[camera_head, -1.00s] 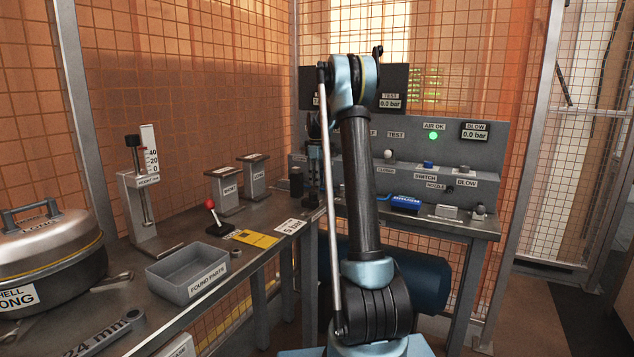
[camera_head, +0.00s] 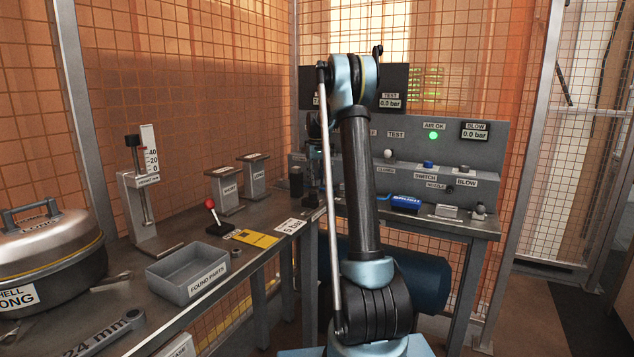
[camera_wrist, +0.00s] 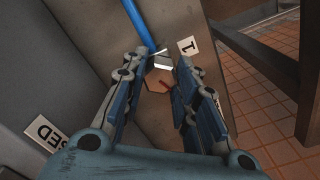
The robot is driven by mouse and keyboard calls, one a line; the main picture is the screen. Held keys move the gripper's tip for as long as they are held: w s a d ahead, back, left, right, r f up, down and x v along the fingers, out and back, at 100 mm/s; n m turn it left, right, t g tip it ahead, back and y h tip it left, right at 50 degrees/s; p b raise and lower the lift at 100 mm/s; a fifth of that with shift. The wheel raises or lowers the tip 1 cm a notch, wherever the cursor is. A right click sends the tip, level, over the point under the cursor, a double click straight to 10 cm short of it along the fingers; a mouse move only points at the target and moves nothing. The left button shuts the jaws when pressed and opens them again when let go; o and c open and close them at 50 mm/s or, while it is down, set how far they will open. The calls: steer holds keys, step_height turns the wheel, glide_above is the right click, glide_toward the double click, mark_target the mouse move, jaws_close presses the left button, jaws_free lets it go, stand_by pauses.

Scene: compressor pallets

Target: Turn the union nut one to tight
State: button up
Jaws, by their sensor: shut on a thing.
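The union nut (camera_wrist: 159,84) is a brownish hexagonal piece with a red mark on its face, seen in the wrist view. A card marked 1 (camera_wrist: 188,46) is beside it. A blue tube (camera_wrist: 138,22) comes down from the top toward a pale metal fitting (camera_wrist: 160,61) just above the nut. My gripper (camera_wrist: 161,70) has one finger on each side of the nut and is shut on it. The finger pads partly hide the nut's sides. In the head view my arm hides the nut.
A found-parts tray (camera_head: 207,285), a red-knobbed lever (camera_head: 215,218) and a large lidded shell (camera_head: 45,262) are on the left bench. Open floor shows at right.

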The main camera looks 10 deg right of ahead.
mark_target(317, 179)
steer(key=shift+m, duration=1.6)
steer(key=o, duration=1)
steer(key=shift+o, duration=0.2)
steer(key=shift+r, duration=0.1)
step_height(317, 179, up, 12)
